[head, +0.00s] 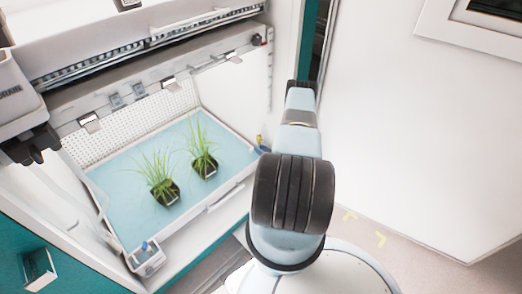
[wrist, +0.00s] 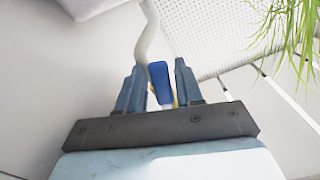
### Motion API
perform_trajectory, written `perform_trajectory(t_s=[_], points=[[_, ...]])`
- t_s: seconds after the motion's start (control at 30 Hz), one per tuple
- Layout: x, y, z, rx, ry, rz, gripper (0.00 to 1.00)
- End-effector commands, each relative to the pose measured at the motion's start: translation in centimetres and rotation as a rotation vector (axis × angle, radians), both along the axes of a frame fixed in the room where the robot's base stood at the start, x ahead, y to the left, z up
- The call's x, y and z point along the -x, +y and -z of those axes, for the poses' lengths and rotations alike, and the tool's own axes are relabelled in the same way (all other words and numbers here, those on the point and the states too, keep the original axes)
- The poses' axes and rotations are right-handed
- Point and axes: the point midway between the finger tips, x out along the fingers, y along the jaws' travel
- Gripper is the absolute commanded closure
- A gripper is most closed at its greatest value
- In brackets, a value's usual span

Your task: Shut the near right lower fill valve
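In the wrist view, a valve with a blue handle (wrist: 159,83) shows in the gap between the two fingers of my gripper (wrist: 160,66). A bit of yellow shows beside the handle, and a pale hose (wrist: 147,35) rises behind it. The fingers stand apart with space on both sides of the handle; I cannot tell how deep it sits between them. In the head view, a small blue and yellow valve (head: 260,143) shows at the right corner of the light blue tray (head: 230,155). My arm hides my gripper there.
Two potted grassy plants (head: 163,186) stand in the tray; leaves (wrist: 291,22) show at the wrist view's upper right. Another blue-handled fitting (head: 146,247) is at the tray's lower left corner. A white wall panel (head: 420,130) stands right of my arm.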

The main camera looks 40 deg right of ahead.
Motion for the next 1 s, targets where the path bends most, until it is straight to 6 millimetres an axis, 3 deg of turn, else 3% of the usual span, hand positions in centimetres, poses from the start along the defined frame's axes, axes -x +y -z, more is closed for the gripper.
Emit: perform_trajectory(t_s=[0.37, 0.7, 1.0], points=[[-0.1, 0.1, 0.0, 0.0, 0.0, -0.002, 1.0], [0.0, -0.3, 0.0, 0.0, 0.0, 0.001, 1.0], [-0.6, 1.6, -0.1, -0.043, 0.007, -0.02, 1.0]])
